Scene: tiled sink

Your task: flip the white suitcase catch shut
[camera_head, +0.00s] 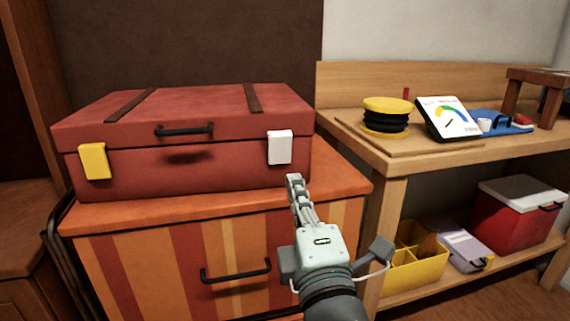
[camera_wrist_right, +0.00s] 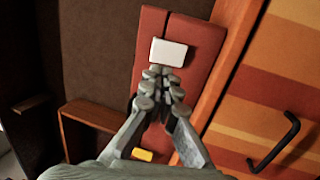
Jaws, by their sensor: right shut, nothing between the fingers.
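A red suitcase (camera_head: 220,164) with two dark straps and a black handle lies on an orange striped cabinet. The white catch (camera_head: 280,147) is on its front at the right, hanging over the line between lid and body. A yellow catch (camera_head: 94,161) is on the front at the left. My right gripper (camera_head: 294,180) is shut and empty, just below and in front of the white catch. In the right wrist view the white catch (camera_wrist_right: 168,52) lies just beyond the fingertips (camera_wrist_right: 157,72); I cannot tell whether they touch it. My left gripper is not in view.
To the right, a wooden workbench (camera_head: 362,150) holds a yellow and black round object (camera_head: 387,114) and a gauge (camera_head: 447,119). A yellow bin (camera_head: 414,274) and a red cooler (camera_head: 515,215) stand on its lower shelf.

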